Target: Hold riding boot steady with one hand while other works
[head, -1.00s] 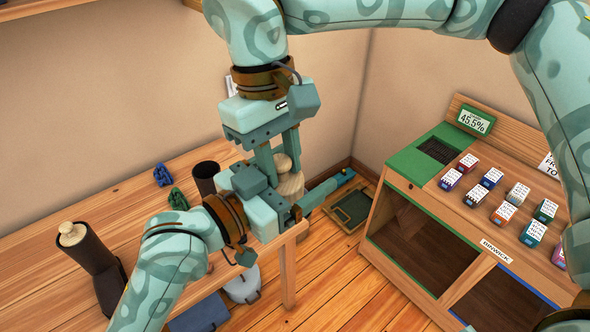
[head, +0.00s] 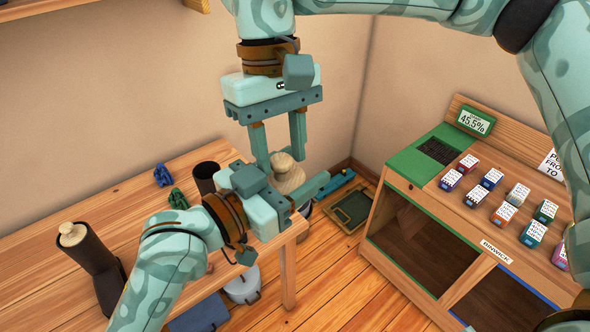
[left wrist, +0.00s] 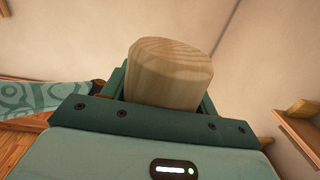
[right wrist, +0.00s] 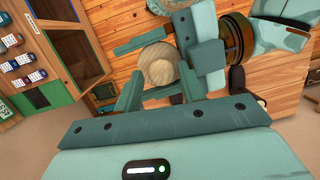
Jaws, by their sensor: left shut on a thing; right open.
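A dark brown riding boot (head: 95,262) stands at the left of the wooden table, a pale knob (head: 72,234) showing in its top. A second dark open-topped shaft (head: 205,176), perhaps another boot, stands near the table's right end, partly hidden by my left gripper. My left gripper (head: 296,192) is shut on a pale wooden piece (head: 287,172) with a rounded top, which fills the left wrist view (left wrist: 168,75). My right gripper (head: 281,160) is open above it; in the right wrist view the round top (right wrist: 158,66) shows between its fingers.
Small blue (head: 163,175) and green (head: 178,199) objects lie at the table's back. A wooden cabinet (head: 440,200) with several small labelled boxes stands at the right. A dark tray (head: 352,207) lies on the floor between. Boxes sit under the table.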

